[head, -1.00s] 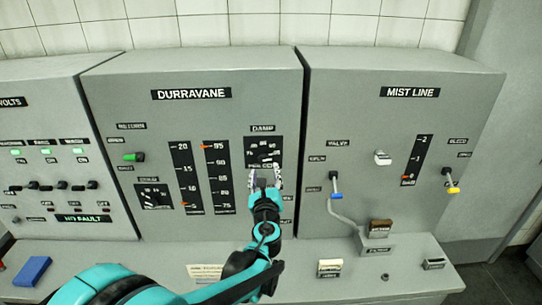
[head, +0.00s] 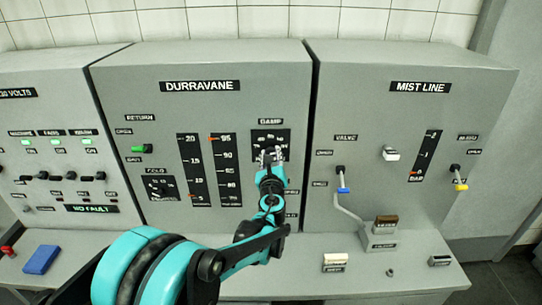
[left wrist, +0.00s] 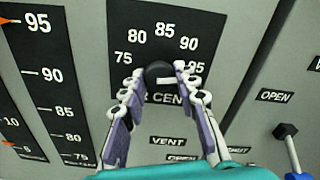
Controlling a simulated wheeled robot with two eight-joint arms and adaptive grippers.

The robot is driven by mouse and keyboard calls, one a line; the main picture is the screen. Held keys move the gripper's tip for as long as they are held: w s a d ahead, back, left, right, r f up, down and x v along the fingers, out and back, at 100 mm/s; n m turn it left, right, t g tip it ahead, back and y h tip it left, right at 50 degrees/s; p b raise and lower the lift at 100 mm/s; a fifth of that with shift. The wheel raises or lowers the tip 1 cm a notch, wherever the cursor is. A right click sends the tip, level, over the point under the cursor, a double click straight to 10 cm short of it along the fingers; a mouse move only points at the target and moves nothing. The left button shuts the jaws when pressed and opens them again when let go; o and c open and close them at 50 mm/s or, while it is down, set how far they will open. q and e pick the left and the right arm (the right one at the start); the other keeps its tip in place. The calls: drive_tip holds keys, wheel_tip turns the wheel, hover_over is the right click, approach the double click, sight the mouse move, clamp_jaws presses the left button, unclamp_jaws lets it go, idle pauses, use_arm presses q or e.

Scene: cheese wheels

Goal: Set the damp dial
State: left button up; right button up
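The damp dial is a black knob with a white pointer mark (left wrist: 158,74), set on a black scale plate (head: 270,138) under the DAMP label on the DURRAVANE cabinet. The scale plate (left wrist: 165,45) shows 75, 80, 85, 90 and 95. My left gripper (head: 270,156) is at the lower part of the plate. In the left wrist view its two fingers (left wrist: 159,80) are apart, with the tips on either side of the knob. I cannot tell whether they touch it. The white pointer mark looks close to level. My right gripper is not in view.
A VENT label (left wrist: 167,141) is below the dial. The MIST LINE cabinet (head: 410,130) is to the right, with a blue-tipped lever (head: 343,190).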

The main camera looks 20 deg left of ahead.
use_arm(q)
drive_tip(key=shift+n, duration=0.3)
drive_tip(key=n+b, duration=0.1)
drive_tip(key=n, duration=0.1)
drive_tip(key=shift+n, duration=0.3)
drive_tip(key=n+b, duration=0.1)
drive_tip(key=n, duration=0.3)
drive_tip(key=shift+n, duration=0.3)
drive_tip(key=n, duration=0.4)
drive_tip(key=shift+b, duration=0.35)
drive_tip(key=shift+n, duration=2)
drive_tip(key=o, duration=1.1)
drive_tip(key=shift+o, duration=0.2)
drive_tip(key=shift+r, duration=0.1)
